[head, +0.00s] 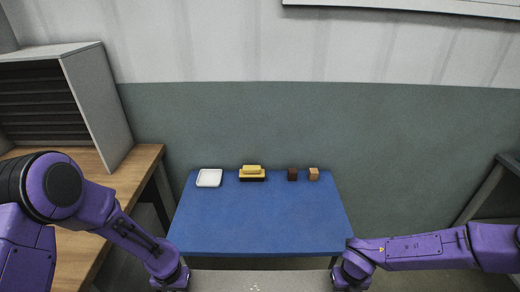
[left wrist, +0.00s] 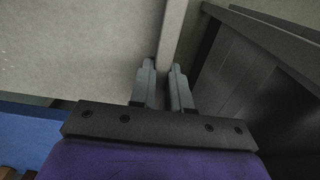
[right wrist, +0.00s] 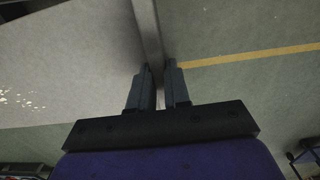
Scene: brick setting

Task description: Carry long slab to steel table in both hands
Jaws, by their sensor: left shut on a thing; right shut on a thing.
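The long slab (head: 260,281) is pale grey and spans the bottom edge of the head view between my two arms. Its face also fills the left of the left wrist view (left wrist: 85,45) and of the right wrist view (right wrist: 75,75). My left gripper (left wrist: 162,75) is shut on one edge of the slab. My right gripper (right wrist: 157,78) is shut on the edge at the other end. The fingertips do not show clearly in the head view. No table that is plainly steel shows in the head view.
A blue table (head: 260,220) stands ahead, its front mostly bare. Along its back are a white tray (head: 209,178), a yellow and black brush-like object (head: 252,173), a dark cube (head: 292,174) and a tan cube (head: 313,174). A wooden bench (head: 139,167) with a grey cabinet (head: 98,100) is left.

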